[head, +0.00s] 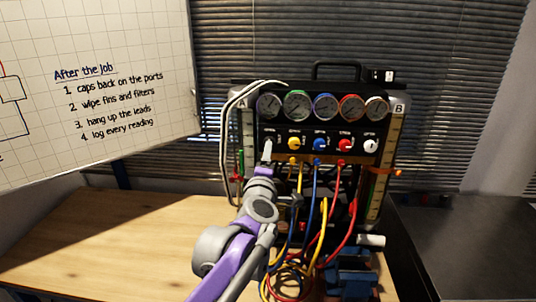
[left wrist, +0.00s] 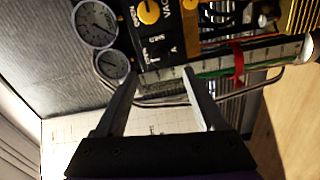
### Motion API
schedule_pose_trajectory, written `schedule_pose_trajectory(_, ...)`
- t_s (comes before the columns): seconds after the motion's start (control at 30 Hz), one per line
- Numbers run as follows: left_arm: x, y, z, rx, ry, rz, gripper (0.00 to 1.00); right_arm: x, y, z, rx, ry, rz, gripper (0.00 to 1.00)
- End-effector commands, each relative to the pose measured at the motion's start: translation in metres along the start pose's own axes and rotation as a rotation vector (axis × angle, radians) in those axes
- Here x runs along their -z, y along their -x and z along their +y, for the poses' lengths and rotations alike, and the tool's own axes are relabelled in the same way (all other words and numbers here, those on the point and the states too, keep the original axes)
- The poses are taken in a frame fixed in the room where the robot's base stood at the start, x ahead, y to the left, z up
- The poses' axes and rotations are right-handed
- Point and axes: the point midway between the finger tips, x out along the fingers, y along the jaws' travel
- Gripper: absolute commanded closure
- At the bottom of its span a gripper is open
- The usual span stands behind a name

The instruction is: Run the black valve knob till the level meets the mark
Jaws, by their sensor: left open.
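My left gripper (head: 267,150) is at the upper left of the gauge rig's black panel (head: 322,128), at the left end of the knob row. In the left wrist view its two fingers (left wrist: 162,74) are apart, with nothing gripped. I cannot pick out the black knob; the gripper covers that end of the row in the head view. Sight tube A (head: 241,135) stands on the rig's left side. In the left wrist view this tube (left wrist: 262,54) shows green beside a red band (left wrist: 238,62); exact level against mark is unclear. My right gripper is not in view.
Yellow (head: 294,143), blue (head: 319,144), red (head: 344,145) and white (head: 371,146) knobs sit right of the gripper, below several gauges (head: 298,105). Coloured hoses (head: 313,205) hang below. Tube B (head: 392,140) stands at right. The wooden bench (head: 110,235) is clear at left.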

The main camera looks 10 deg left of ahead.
Motion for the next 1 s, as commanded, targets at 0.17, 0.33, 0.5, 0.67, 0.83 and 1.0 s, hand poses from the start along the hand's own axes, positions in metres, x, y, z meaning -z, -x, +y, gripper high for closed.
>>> schedule_pose_trajectory(0.17,-0.001,0.021,0.0,0.0,0.002,-0.001,0.28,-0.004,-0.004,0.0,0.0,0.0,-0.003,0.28)
schedule_pose_trajectory(0.33,0.0,0.027,0.001,0.0,0.002,-0.001,0.28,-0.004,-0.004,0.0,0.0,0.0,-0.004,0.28)
schedule_pose_trajectory(0.5,0.0,0.026,0.001,0.0,0.002,0.0,0.28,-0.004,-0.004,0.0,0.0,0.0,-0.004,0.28)
schedule_pose_trajectory(0.67,0.0,0.026,0.001,0.0,0.001,0.0,0.28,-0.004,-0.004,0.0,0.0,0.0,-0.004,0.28)
schedule_pose_trajectory(0.83,0.0,0.026,0.001,0.0,0.001,0.0,0.28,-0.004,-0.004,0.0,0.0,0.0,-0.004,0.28)
schedule_pose_trajectory(1.0,0.0,0.026,0.001,0.0,0.001,0.0,0.28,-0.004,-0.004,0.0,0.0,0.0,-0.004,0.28)
